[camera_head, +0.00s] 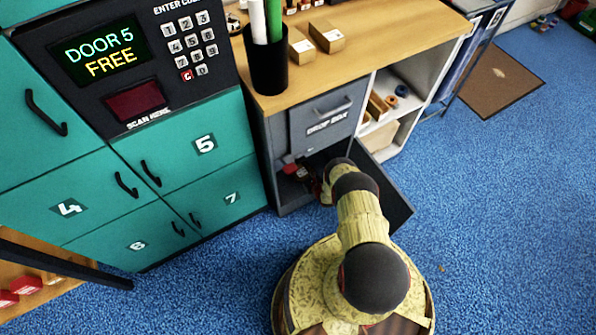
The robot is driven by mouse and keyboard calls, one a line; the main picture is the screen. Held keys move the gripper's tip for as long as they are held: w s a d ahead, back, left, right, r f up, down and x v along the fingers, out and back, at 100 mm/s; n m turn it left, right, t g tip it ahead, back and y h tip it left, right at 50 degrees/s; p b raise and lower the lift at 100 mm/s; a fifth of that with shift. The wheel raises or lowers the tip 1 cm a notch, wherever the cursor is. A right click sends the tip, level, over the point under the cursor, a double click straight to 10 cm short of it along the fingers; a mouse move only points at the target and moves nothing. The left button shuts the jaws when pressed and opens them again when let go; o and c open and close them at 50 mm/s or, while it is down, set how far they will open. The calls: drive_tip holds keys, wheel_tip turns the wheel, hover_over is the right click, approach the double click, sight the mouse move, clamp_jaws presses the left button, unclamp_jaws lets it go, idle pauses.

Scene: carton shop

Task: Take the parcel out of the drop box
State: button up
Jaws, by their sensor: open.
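The grey drop box (318,122) stands under the wooden counter, with its name on the upper front and a handle above it. Its lower door (393,200) hangs open to the right, showing a dark compartment. My arm reaches in from the front right. My gripper (294,170), small, dark and reddish, is at the mouth of this compartment, open, partly hidden by shadow and my arm. I cannot make out a parcel in the dark interior, nor tell whether the gripper touches anything.
Teal lockers (205,145) stand left of the drop box, below a keypad panel reading "DOOR 5 FREE". The counter (380,45) holds a black cup (267,70) of rolls and small cartons (326,36). White shelves (420,75) stand right. Blue carpet (500,220) is clear to the right.

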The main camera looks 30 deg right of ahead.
drive_tip(key=shift+c, duration=0.3)
drive_tip(key=c, duration=1.4)
drive_tip(key=shift+o, duration=0.2)
drive_tip(key=shift+r, duration=0.1)
